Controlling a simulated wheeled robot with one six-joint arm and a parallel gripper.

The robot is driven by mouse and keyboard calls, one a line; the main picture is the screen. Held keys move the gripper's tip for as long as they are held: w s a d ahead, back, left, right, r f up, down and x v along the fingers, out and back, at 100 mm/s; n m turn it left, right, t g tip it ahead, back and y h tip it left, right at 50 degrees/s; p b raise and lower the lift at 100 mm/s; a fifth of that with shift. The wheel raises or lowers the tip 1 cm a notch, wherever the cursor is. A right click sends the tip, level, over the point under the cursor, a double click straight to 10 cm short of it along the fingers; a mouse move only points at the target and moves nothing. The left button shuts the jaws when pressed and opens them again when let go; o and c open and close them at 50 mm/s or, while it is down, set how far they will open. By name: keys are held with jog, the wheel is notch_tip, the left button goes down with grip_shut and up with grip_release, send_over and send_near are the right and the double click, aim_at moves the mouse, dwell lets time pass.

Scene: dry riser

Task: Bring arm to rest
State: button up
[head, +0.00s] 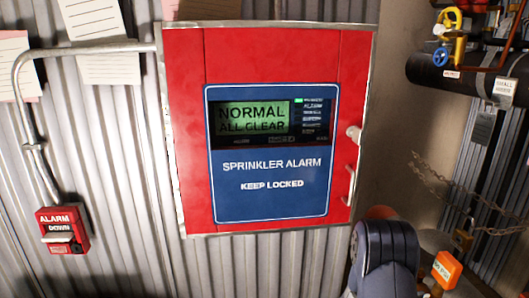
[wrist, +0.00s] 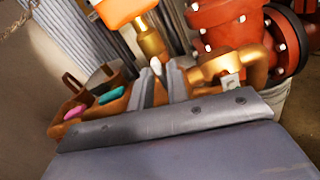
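My gripper (wrist: 160,78) shows in the wrist view, with two grey fingers pointing away from the camera. A narrow gap shows between the fingers, and I see nothing held in it. Behind the fingers are an orange block on a brass-coloured stem (wrist: 150,40) and a brass-coloured fitting (wrist: 222,66); whether the fingers touch either I cannot tell. In the head view a dark rounded link of my arm stands at the lower right, and the gripper itself cannot be made out there.
A red sprinkler alarm cabinet (head: 190,120) reads NORMAL ALL CLEAR. A red alarm pull box (head: 62,230) hangs at left. A dark pipe (head: 450,75) and chain (head: 470,190) are at right. Red flanged pipework (wrist: 230,25) and a brown tray (wrist: 75,125) show in the wrist view.

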jog(key=m+b, duration=0.1)
jog(key=m, duration=0.2)
jog(key=shift+s, duration=0.1)
jog(key=shift+m, duration=0.3)
